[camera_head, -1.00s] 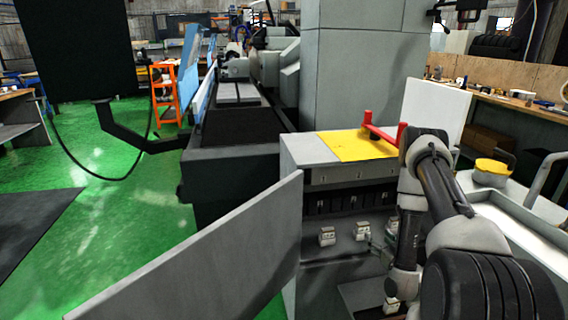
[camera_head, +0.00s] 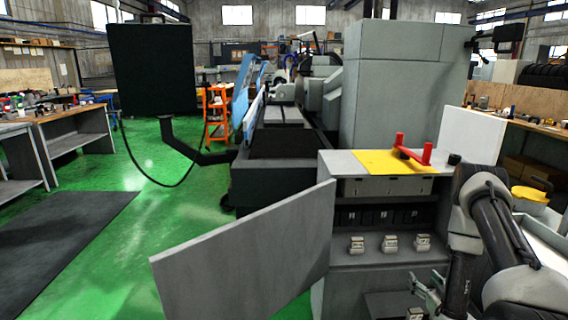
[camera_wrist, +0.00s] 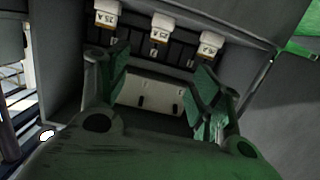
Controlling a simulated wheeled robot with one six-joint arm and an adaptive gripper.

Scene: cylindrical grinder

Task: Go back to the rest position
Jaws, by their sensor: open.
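My gripper (camera_head: 428,292) is at the lower right in the head view, in front of the open cabinet and below the row of fuse blocks. In the wrist view my gripper (camera_wrist: 160,90) shows two green-tinted fingers spread wide with nothing between them. Three pale fuse blocks (camera_head: 390,243) stand on the cabinet's inner shelf. In the wrist view they show at the top, one with a "25A" label (camera_wrist: 106,14). My gripper is apart from them. Part of the gripper is hard to make out in the head view.
The cabinet door (camera_head: 245,255) stands open to the left. A red handle (camera_head: 413,150) sits on the yellow plate (camera_head: 375,163) atop the cabinet. A yellow-lidded container (camera_head: 530,194) is at the right. The grinder (camera_head: 285,140) is behind.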

